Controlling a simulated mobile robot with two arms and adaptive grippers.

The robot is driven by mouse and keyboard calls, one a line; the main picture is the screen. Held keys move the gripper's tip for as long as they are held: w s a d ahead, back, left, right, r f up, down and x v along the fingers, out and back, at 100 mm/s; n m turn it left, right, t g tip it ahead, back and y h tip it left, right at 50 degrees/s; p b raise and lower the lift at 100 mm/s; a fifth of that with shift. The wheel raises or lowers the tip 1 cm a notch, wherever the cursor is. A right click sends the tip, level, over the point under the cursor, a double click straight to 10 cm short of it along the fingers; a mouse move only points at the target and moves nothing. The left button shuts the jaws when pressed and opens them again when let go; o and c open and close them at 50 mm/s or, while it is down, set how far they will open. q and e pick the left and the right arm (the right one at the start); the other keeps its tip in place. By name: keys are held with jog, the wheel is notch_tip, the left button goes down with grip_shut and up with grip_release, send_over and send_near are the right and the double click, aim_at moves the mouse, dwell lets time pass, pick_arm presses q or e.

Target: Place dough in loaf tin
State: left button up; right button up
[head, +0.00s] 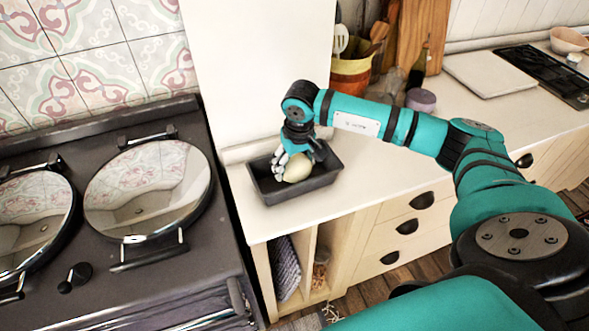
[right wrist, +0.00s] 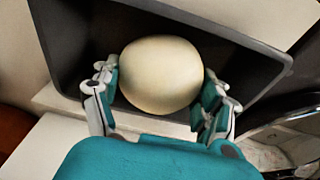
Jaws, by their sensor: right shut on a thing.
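A pale, rounded ball of dough (head: 298,168) is between the fingers of my right gripper (head: 297,163), at the dark loaf tin (head: 265,188) on the counter's left end. In the right wrist view the dough (right wrist: 160,75) sits between both fingers of the gripper (right wrist: 158,100), which is shut on it. The loaf tin (right wrist: 75,45) shows behind and around the dough in that view. Whether the dough touches the tin's floor cannot be told. My left gripper is not in view.
A dark range cooker (head: 160,262) with round, shiny lids stands left of the counter. A yellow and orange utensil pot (head: 351,75), a bottle (head: 419,68), a small mauve jar (head: 421,101) and a white board (head: 490,73) stand behind my right arm. The counter front right of the tin is clear.

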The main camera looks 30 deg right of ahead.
aim_at(295, 172)
notch_tip(295, 172, down, 3)
jog(key=shift+w+f+p, duration=0.1)
jog(key=shift+p, duration=0.4)
jog(key=o, duration=1.1)
jog(key=shift+f, duration=0.1)
jog(key=o, duration=0.5)
jog(key=shift+c, duration=0.2)
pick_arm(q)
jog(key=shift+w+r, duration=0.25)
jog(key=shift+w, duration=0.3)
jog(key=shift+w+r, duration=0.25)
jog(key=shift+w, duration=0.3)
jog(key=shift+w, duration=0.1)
pick_arm(e)
jog(key=shift+r, duration=0.2)
